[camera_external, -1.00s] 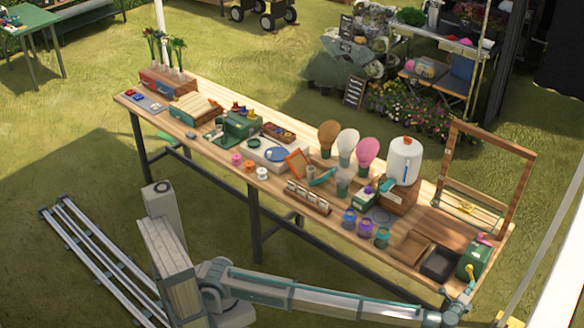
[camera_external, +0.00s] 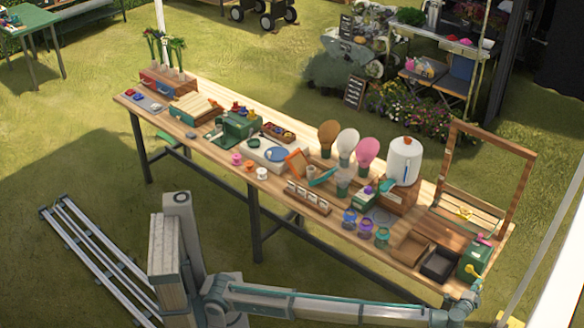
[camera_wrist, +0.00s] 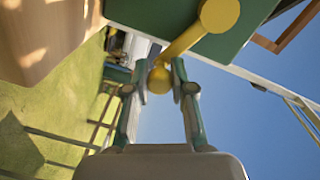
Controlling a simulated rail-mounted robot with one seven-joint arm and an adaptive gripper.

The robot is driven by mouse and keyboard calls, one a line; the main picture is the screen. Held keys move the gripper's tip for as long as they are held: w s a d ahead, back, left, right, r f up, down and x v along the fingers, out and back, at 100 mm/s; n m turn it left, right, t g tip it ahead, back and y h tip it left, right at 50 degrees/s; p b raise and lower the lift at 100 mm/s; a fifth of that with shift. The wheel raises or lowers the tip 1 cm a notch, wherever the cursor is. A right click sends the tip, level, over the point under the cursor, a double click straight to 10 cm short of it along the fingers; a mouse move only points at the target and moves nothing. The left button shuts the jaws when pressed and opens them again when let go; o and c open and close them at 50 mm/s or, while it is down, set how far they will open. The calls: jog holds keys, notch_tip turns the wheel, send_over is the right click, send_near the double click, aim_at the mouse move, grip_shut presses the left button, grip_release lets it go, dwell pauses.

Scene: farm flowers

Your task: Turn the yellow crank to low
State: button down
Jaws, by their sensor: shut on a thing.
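The yellow crank (camera_wrist: 189,41) is on the face of a green box (camera_wrist: 247,40) in the wrist view. Its arm runs from a round hub at the upper right down to a round knob at the lower left. My gripper (camera_wrist: 160,78) is shut on the knob, with a finger on either side of it. In the external view the green box (camera_external: 468,262) stands at the right end of the table, and the crank (camera_external: 474,269) shows small on its front. My gripper (camera_external: 476,286) is in front of that face, too small there to make out its fingers. No low marking is readable.
A dark tray (camera_external: 437,266) and a brown tray (camera_external: 408,250) sit left of the green box. A pink-topped part (camera_external: 484,240) is on the box. A wooden frame (camera_external: 530,180) stands behind.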

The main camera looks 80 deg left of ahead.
jog(key=shift+r, duration=0.1)
dwell(0.3)
jog(key=c, duration=1.2)
grip_release()
jog(key=shift+c, duration=0.2)
jog(key=v, duration=1.2)
jog(key=shift+r, duration=0.1)
